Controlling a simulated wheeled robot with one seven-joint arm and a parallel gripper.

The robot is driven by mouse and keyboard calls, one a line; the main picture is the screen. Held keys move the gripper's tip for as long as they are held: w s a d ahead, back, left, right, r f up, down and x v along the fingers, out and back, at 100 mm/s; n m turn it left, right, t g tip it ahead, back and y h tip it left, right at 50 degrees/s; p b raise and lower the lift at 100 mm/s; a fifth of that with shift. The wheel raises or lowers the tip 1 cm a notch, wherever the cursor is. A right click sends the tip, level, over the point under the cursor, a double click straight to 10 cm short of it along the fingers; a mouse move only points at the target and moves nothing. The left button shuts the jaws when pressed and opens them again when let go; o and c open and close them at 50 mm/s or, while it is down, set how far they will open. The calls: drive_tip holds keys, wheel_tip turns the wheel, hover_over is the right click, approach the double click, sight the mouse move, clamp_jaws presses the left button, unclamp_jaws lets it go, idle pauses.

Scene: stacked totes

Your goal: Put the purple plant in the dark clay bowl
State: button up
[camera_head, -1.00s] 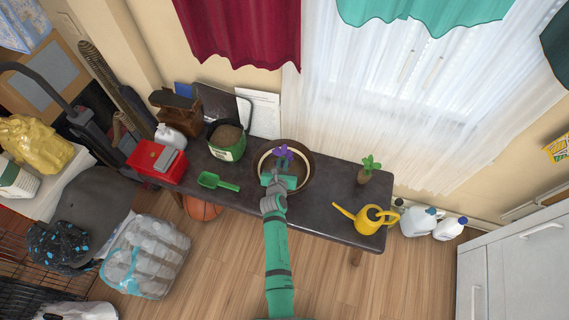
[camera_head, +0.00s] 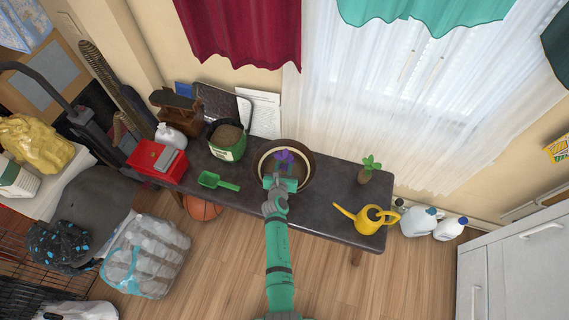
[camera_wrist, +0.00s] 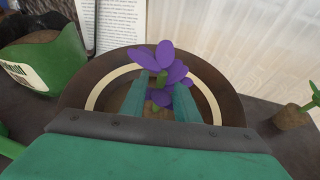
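The dark clay bowl (camera_head: 308,177) is wide and brown with a pale inner ring. In the wrist view the bowl (camera_wrist: 228,92) lies around and beneath the plant. My gripper is over the bowl; whether the root ball touches its bottom is hidden.
On the dark table (camera_head: 325,208), a green soil bucket (camera_head: 227,142) and a green scoop (camera_head: 215,181) stand left of the bowl. A green plant (camera_head: 369,170) and a yellow watering can (camera_head: 371,219) are at the right. Table space right of the bowl is clear.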

drive_tip(key=v, duration=1.2)
drive_tip(key=shift+s, duration=0.1)
drive_tip(key=s+r+m+y, duration=0.1)
drive_tip(key=s+r+m, duration=0.2)
drive_tip(key=s+m, duration=0.7)
drive_tip(key=s+r+m+y, duration=0.15)
drive_tip(key=s+m, duration=0.45)
drive_tip(key=s, duration=0.7)
drive_tip(key=s+d+r+m+t, duration=0.1)
drive_tip(key=s+r+m+t, duration=0.1)
drive_tip(key=s+r+m, duration=1.2)
wheel_tip(320, 180, up, 4)
drive_tip(key=m, duration=0.4)
drive_tip(key=shift+d+h, duration=0.25)
drive_tip(key=shift+h, duration=0.1)
drive_tip(key=shift+w, duration=0.1)
